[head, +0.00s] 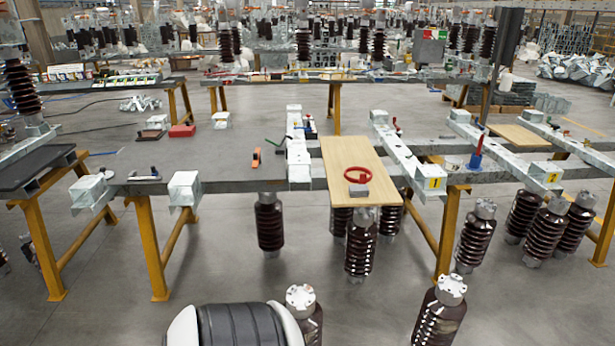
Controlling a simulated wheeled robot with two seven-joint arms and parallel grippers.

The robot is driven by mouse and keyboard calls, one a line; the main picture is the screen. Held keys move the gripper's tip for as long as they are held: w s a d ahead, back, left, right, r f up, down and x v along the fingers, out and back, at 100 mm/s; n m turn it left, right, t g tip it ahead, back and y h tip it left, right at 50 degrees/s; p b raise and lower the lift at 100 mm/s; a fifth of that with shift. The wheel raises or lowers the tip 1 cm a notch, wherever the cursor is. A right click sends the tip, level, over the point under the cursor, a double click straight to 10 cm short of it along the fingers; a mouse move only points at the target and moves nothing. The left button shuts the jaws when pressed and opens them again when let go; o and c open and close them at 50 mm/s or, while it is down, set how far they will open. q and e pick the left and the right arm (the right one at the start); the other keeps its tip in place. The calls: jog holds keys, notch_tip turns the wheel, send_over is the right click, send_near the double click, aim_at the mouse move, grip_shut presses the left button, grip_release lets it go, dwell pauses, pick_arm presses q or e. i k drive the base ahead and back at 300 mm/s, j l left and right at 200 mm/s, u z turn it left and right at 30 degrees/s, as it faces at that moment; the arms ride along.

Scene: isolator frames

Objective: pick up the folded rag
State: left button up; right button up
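I cannot make out the folded rag for certain. A small flat red item (182,130) lies on the far left part of the metal table, and a brownish flat item (150,135) lies left of it. Both are too small to tell whether either is cloth. Neither of my grippers is in the head view.
A metal workbench (235,165) on yellow legs crosses the middle. A wooden board (345,155) on it carries a red handwheel (357,175). Ribbed brown insulators (361,245) stand on the floor in front.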

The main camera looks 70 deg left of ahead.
aim_at(355, 191)
jog(key=u, duration=1.9)
